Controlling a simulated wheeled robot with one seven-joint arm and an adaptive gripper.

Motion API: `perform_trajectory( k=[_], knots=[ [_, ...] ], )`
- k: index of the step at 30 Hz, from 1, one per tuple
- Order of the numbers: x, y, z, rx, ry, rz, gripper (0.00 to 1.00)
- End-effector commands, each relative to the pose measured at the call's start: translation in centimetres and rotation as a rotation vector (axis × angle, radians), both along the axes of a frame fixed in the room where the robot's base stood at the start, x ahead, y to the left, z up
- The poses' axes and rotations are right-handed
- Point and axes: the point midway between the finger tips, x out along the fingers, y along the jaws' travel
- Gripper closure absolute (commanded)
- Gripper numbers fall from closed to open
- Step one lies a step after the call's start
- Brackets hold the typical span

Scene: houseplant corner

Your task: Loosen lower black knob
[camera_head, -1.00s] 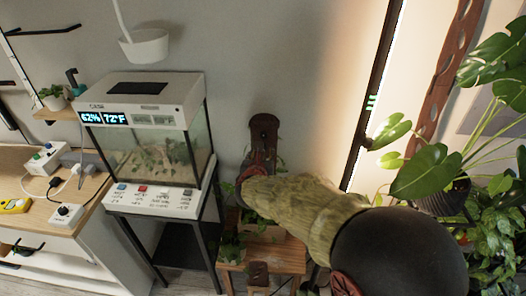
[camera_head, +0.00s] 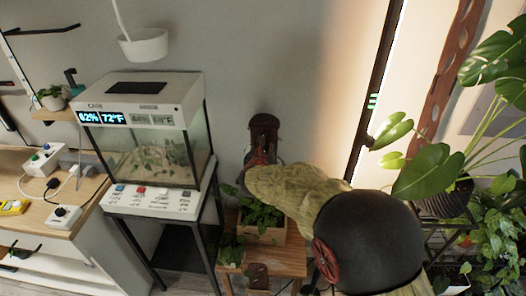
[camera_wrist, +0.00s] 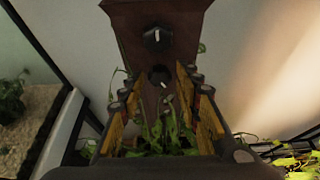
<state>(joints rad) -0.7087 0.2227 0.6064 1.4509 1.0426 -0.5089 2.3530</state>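A dark brown panel (camera_head: 264,128) stands against the wall above a small wooden stand, and it fills the upper middle of the wrist view (camera_wrist: 125,20). On it are an upper black knob (camera_wrist: 157,39) with a pale mark and a lower black knob (camera_wrist: 161,75) with a pale mark. My gripper (camera_wrist: 160,88) is open, its two yellow-padded fingers pointing toward the panel. The lower knob appears between the fingertips; I cannot tell how far off it is or whether anything touches. In the head view my gripper (camera_head: 257,160) is small, in front of the panel's lower part, and hides the lower knob.
A planter (camera_head: 268,234) with leafy plants sits on the wooden stand (camera_head: 290,258) below; leaves rise between my fingers in the wrist view. A glass terrarium (camera_head: 165,158) stands to the left. A large-leaved plant (camera_head: 430,172) is at the right.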

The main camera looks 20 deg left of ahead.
Motion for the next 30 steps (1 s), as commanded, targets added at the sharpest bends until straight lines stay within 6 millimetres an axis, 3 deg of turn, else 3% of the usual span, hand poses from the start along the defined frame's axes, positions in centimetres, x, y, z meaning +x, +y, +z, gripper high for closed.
perform_trajectory(
  k=[16, 30],
  knots=[
    [-0.02, 0.0, -0.02, 0.0, 0.0, 0.0, 1.0],
    [-0.08, 0.1, 0.13, -0.082, -0.018, 0.0, 1.0]
  ],
)
